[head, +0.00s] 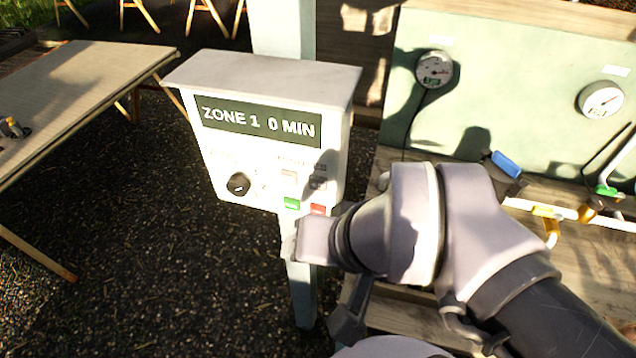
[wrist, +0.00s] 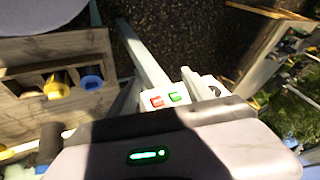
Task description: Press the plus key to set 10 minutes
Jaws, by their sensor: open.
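The control box (head: 262,130) stands on a pale post, and its display (head: 262,123) reads "ZONE 1 0 MIN". Below are a black dial (head: 239,184) on the left and two small grey keys (head: 289,174) on the right, the right one in shadow. Their symbols are too small to read, so I cannot tell which is plus. A green key (head: 292,204) and a red key (head: 318,209) sit under them. My gripper (wrist: 150,135) is open, its housing filling the lower wrist view. In the head view my arm's end overlaps the box's lower right; contact cannot be judged.
A wooden table (head: 75,85) stands at left. At right a green panel (head: 520,60) carries round gauges (head: 435,69) above a wooden bench with pipes and a blue-handled fitting (head: 506,164). Gravel ground is open left of the post.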

